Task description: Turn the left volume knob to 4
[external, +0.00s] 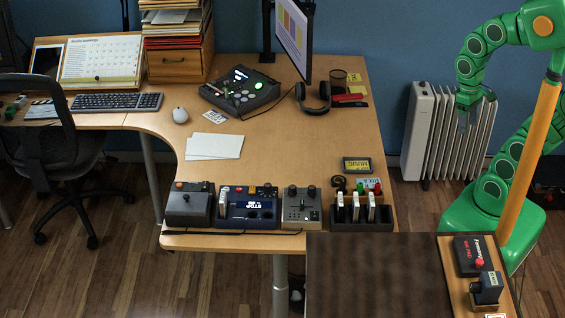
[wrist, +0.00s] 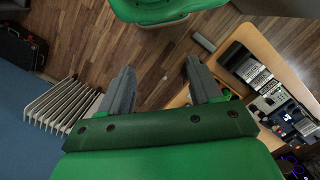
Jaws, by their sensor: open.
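A dark blue unit (external: 251,208) with a lit display and small dark round controls stands in the row at the desk's front edge; I cannot tell which knob is the left volume knob, nor read its setting. A bluish unit (wrist: 290,119), likely the same one, shows at the right of the wrist view. My gripper (external: 465,119) hangs in front of the white radiator, right of the desk and well away from the units. In the wrist view my gripper (wrist: 159,67) has its two grey fingers spread apart with nothing between them.
A black console (external: 240,91) stands farther back. The radiator (external: 425,130) is behind my gripper. The desk's middle right is largely clear.

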